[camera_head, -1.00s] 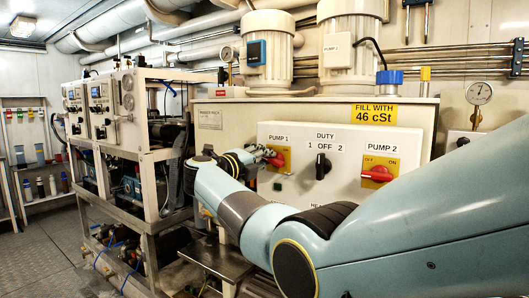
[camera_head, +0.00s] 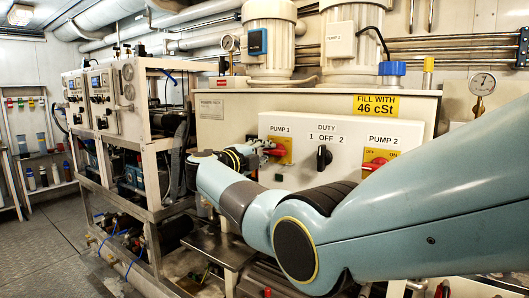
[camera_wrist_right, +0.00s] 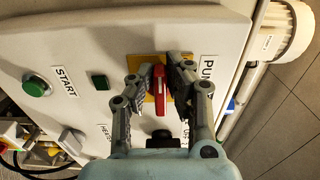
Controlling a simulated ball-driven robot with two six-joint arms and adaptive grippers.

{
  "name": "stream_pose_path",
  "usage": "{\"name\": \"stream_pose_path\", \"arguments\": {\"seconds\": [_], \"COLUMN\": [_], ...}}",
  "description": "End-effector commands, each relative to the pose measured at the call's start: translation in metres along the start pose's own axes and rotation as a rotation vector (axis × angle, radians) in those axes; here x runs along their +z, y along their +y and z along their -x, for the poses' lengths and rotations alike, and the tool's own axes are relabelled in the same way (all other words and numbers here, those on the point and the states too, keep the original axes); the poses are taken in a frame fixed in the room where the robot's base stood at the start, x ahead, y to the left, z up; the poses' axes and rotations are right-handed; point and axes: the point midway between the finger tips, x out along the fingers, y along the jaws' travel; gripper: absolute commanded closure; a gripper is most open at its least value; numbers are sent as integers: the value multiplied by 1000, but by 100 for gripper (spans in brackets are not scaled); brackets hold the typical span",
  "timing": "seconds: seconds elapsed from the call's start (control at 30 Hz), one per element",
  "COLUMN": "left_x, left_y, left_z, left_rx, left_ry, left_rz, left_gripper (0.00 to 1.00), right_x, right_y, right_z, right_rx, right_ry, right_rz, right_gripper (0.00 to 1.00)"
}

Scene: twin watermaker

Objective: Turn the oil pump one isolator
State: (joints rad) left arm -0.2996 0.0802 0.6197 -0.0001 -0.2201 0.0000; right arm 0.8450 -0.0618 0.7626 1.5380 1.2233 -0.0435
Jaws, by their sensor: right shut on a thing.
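The pump one isolator is a red handle (camera_head: 275,152) on a yellow plate (camera_head: 286,158), under the PUMP 1 label on the white control panel. My right gripper (camera_head: 266,150) reaches it from the left and hides part of it. In the right wrist view, the red handle (camera_wrist_right: 159,84) lies between the two fingers of my right gripper (camera_wrist_right: 159,72), which is shut on it. The yellow plate (camera_wrist_right: 147,62) shows behind the fingers. The exact angle of the handle is hard to tell in the head view. My left gripper is not in view.
A black DUTY selector (camera_head: 323,157) is right of the isolator. The red pump two isolator (camera_head: 374,163) is farther right, partly behind my right arm. A green START button (camera_wrist_right: 36,86) shows in the wrist view. A metal equipment rack (camera_head: 150,150) stands left.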

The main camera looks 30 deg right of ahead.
Motion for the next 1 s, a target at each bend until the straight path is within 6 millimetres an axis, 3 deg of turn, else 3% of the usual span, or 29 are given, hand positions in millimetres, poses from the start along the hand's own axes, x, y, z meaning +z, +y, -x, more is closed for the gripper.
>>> {"name": "stream_pose_path", "arguments": {"seconds": [0.07,0.1,0.27,0.63,1.0], "left_x": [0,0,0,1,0], "left_y": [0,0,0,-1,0], "left_z": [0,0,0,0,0], "left_rx": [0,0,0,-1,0], "left_ry": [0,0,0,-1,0], "left_rz": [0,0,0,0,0], "left_gripper": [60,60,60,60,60], "right_x": [1,1,1,1,1], "right_y": [0,0,0,1,1], "right_z": [1,1,0,10,88], "right_rx": [0,0,0,2,4], "right_ry": [-4,-4,-3,-2,-4], "right_rz": [0,0,-1,-2,-2], "right_gripper": [100,83,63,63,63]}}
